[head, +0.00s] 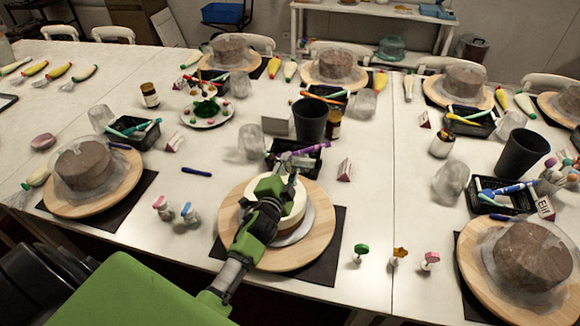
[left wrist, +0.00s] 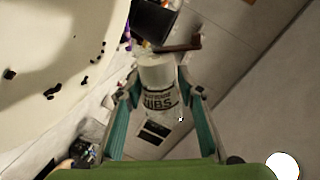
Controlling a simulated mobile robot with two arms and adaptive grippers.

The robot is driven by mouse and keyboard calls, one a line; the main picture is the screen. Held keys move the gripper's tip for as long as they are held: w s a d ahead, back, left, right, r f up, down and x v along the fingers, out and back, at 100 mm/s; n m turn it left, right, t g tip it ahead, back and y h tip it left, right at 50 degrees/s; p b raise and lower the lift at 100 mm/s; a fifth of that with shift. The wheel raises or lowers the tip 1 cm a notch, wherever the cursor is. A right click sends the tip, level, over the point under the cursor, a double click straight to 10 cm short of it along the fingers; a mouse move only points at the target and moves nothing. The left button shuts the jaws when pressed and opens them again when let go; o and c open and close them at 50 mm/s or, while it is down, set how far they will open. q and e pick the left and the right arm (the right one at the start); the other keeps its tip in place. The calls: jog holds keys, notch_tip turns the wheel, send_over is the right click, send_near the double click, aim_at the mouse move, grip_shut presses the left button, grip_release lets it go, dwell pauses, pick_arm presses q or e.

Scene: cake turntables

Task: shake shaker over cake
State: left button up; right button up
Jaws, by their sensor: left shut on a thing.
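My left gripper (head: 277,183) reaches over the cake (head: 291,207), which has a white top and brown lower side. The cake stands on a round wooden turntable (head: 318,240) at the front middle of the table. In the left wrist view, the teal fingers of the gripper (left wrist: 160,92) are shut around a shaker (left wrist: 158,86) with a pale top and a dark-lettered "NIBS" label. The large white surface of the cake (left wrist: 60,30) fills the upper left there, with several dark bits scattered on it. In the head view the gripper mostly hides the shaker. My right gripper is out of view.
A black tray with tools (head: 312,165) and a dark bin (head: 310,119) stand behind the cake. Small stampers (head: 175,209) stand left of the turntable, others (head: 397,257) right. Another turntable with a covered brown cake (head: 84,167) is at left.

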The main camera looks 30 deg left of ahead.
pick_arm(q)
jog(key=shift+a+r+n, duration=0.15)
jog(key=shift+r+n, duration=0.05)
jog(key=shift+n, duration=0.2)
jog(key=shift+w+d+r, duration=0.1)
jog(key=shift+d+r, duration=0.15)
jog(key=shift+d, duration=0.05)
jog(key=shift+a+f, duration=0.25)
jog(key=shift+f, duration=0.1)
jog(key=shift+a+r+n+t, duration=0.1)
jog(key=shift+r+n+t, duration=0.1)
jog(key=shift+n+t, duration=0.15)
